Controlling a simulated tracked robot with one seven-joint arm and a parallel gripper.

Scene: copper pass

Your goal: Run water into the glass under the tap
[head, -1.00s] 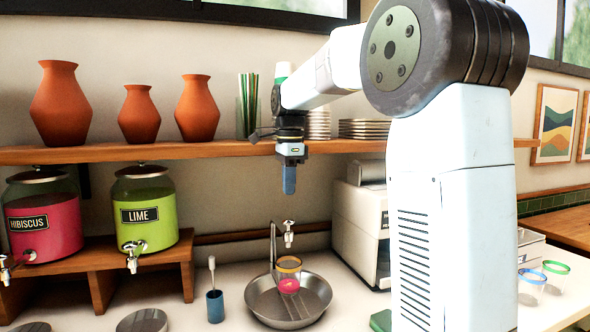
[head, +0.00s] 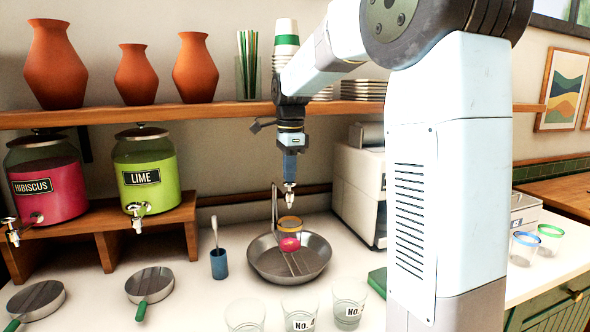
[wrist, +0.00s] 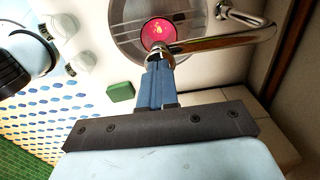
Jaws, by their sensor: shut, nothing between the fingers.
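The glass (head: 290,223) has an amber rim and stands in the round metal basin (head: 262,270) below the tap. Something pink shows low in it; in the wrist view the glass (wrist: 158,32) appears as a pink-red disc. The silver tap (head: 274,205) rises behind the basin, its head (head: 290,197) above the glass. In the wrist view the tap's pipe (wrist: 225,42) runs in from the right. My gripper (head: 290,180) is shut and empty, pointing straight down, its blue fingertips right at the top of the tap head. I cannot tell whether they touch. No water stream is visible.
Several clear glasses stand at the front, one of them here (head: 300,315). A blue cup (head: 219,264) with a utensil is left of the basin. A white machine (head: 360,190) stands right. The shelf (head: 220,115) runs behind my gripper. Lime (head: 145,175) and hibiscus (head: 45,190) dispensers stand left.

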